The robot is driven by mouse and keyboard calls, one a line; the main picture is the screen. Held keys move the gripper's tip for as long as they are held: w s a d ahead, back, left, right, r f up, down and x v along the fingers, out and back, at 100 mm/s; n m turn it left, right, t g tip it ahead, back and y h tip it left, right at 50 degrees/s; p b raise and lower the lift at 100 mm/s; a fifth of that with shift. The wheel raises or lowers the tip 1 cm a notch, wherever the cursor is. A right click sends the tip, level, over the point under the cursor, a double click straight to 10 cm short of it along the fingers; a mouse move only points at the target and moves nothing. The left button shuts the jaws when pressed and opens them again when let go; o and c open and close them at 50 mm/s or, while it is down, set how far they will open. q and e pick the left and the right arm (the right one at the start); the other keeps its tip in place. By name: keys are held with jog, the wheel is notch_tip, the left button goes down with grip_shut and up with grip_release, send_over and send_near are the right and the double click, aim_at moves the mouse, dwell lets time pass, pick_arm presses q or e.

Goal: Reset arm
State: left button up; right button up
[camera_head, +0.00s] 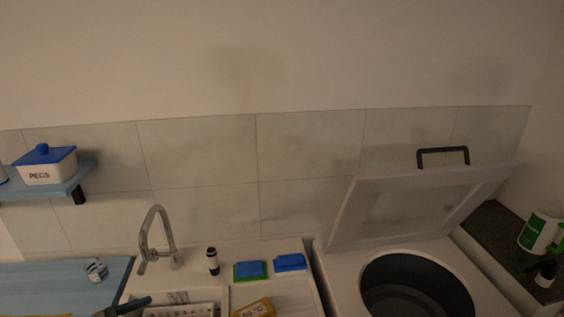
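Neither of my grippers can be made out in the head view, and no part of my arms is clearly seen. A dark, long, handle-like thing (122,307) shows at the bottom edge, left of the middle. It is cut off by the frame, and I cannot tell what it is.
An open top-loading washer (345,285) stands at the right, its lid (405,208) raised. A sink counter with a tap (144,240), a small bottle (212,261) and blue sponges (290,262) is in the middle. A shelf with a pegs box (47,170) hangs at the left.

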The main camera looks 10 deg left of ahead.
pick_arm(q)
jog(key=s+f+n+g+y, duration=0.1)
jog(key=s+f+n+y, duration=0.4)
jog(key=s+n+y, duration=0.65)
jog(key=s+d+f+m+g, duration=0.3)
jog(key=s+d+f+g, duration=0.1)
jog(key=s+d+g, duration=0.4)
notch_tip(320, 180, down, 36)
jog(key=s+a+r+b, duration=0.1)
jog(key=a+b, duration=0.2)
jog(key=b, duration=0.3)
jog(key=s+f+g+b, duration=0.1)
jog(key=s+f+b, duration=0.1)
jog(key=s+f, duration=0.7)
jog(key=s+a+f+b, duration=0.1)
jog(key=s+f+b, duration=0.1)
jog(key=s+f, duration=0.8)
notch_tip(320, 180, down, 7)
jog(key=shift+r+g+h+b, duration=0.2)
jog(key=shift+g+h+b, duration=0.15)
jog(key=shift+g, duration=0.05)
pick_arm(e)
notch_tip(320, 180, down, 11)
jog(key=shift+s+r, duration=0.2)
